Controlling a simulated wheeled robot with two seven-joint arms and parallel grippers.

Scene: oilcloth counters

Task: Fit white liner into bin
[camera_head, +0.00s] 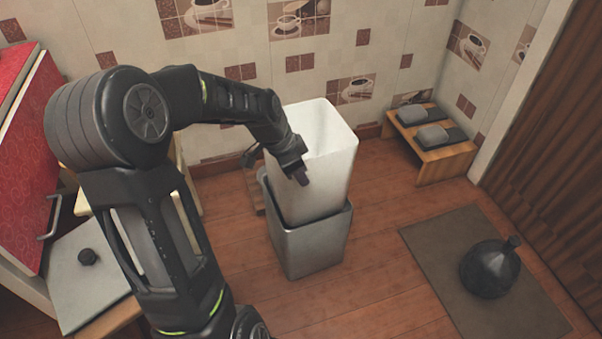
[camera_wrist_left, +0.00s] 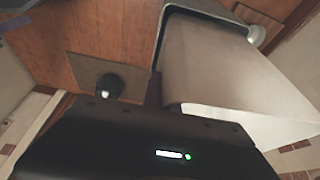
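The white liner (camera_head: 325,178) is a tall, open-topped box. Its lower end is inside the grey bin (camera_head: 312,245) and much of it stands above the bin's rim, slightly tilted. My left gripper (camera_head: 302,177) is at the liner's near upper edge, with a dark finger against the outside of the wall; it appears shut on that wall, the other finger being hidden. In the left wrist view the liner (camera_wrist_left: 225,75) runs down into the dark bin rim beside the finger (camera_wrist_left: 153,92). My right gripper is not in view.
A low wooden bench (camera_head: 450,160) with grey slippers stands by the tiled wall. A dark round jug (camera_head: 490,268) sits on a brown mat (camera_head: 440,245) at right. Wooden floor around the bin's front is clear.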

